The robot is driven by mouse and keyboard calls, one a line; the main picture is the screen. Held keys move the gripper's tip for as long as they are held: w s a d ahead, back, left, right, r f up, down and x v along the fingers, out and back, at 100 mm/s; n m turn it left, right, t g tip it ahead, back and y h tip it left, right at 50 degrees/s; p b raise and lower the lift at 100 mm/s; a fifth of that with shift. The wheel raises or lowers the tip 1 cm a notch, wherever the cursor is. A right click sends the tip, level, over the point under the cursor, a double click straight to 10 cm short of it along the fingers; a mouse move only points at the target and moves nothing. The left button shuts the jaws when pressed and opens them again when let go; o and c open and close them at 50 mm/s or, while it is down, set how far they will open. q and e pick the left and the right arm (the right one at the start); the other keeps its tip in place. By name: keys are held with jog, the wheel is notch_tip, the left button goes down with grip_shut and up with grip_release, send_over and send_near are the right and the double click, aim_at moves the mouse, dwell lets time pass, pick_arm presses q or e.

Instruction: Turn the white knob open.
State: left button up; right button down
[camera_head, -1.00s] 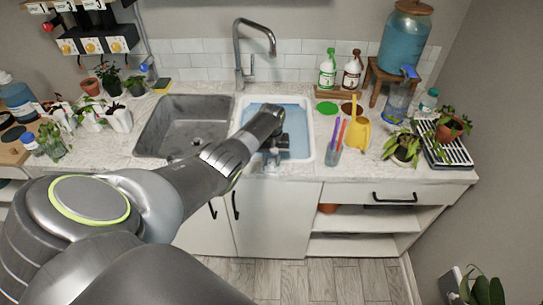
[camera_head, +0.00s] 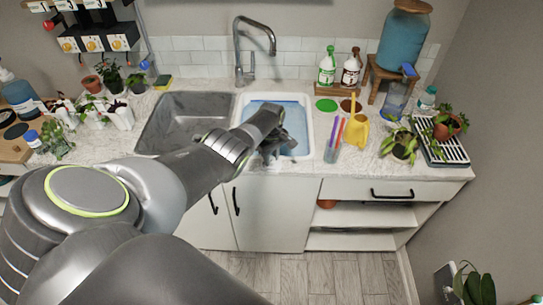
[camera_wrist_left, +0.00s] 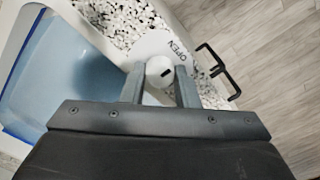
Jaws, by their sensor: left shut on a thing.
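The white knob (camera_wrist_left: 158,70) shows in the left wrist view as a round cap with a short dark mark. It sits on a white plate (camera_wrist_left: 150,44) with the word OPEN printed on it, on the speckled counter by the basin. My left gripper (camera_wrist_left: 160,75) has one finger on each side of the knob and is shut on it. In the head view my left gripper (camera_head: 273,151) is at the front edge of the white basin and hides the knob. My right gripper is in neither view.
The white basin (camera_head: 306,130) holds blue water, with a grey sink (camera_head: 170,128) to its left. A cup of pens (camera_head: 333,148) and a yellow watering can (camera_head: 357,133) stand close on the right. A black handle (camera_wrist_left: 222,70) is on the cabinet front below.

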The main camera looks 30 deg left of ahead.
aim_at(272, 159)
pick_arm(q)
jog(key=shift+w+r, duration=0.1)
dwell(0.5)
jog(key=o, duration=1)
jog(key=shift+c, duration=0.2)
notch_tip(272, 159, up, 3)
jog(key=shift+f+p, duration=0.1)
jog(key=shift+p, duration=0.85)
notch_tip(272, 159, up, 14)
jog(key=b, duration=0.1)
jog(key=shift+r, duration=0.25)
